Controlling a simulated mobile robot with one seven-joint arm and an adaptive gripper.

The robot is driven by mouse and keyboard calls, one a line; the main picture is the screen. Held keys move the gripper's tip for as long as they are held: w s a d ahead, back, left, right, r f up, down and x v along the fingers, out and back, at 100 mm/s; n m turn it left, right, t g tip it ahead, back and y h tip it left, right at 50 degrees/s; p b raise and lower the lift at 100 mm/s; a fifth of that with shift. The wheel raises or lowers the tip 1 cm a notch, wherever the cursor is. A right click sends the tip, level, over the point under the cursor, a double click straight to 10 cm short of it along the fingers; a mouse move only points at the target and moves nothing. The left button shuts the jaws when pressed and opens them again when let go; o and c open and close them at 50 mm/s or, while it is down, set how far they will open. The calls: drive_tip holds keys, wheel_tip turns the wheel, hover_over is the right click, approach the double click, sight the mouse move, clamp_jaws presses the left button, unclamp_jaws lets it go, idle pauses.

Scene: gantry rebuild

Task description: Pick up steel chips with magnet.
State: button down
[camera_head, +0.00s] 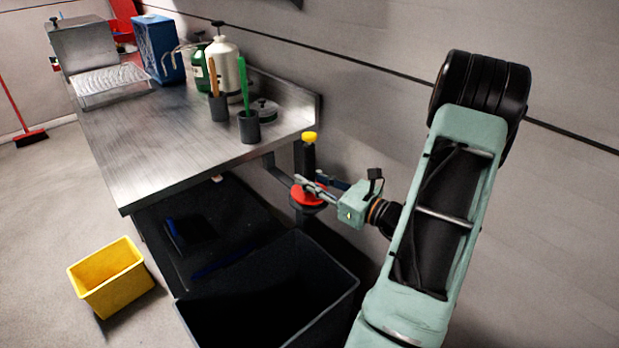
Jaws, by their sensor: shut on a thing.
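My gripper (314,185) reaches left from the arm and is shut on a hand magnet (308,155). The magnet has a yellow knob on top, a black upright handle and a red collar lower down, with a dark part beneath. It looks upright, just off the right end of the steel bench, behind the dark bin. The fingers cover part of its handle. I cannot make out any steel chips in this view.
The steel bench (165,150) carries two cups with coloured handles, bottles, a blue box (158,48) and a lidded tin (263,108). A large dark bin (345,290) stands in front. A yellow bin (112,285) sits on open floor at left. The wall is close behind the arm.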

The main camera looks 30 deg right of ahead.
drive_tip(key=shift+f+b, duration=0.3)
drive_tip(key=shift+f, duration=0.15)
idle(0.6)
drive_tip(key=c, duration=1.7)
unclamp_jaws()
drive_tip(key=shift+s, duration=0.1)
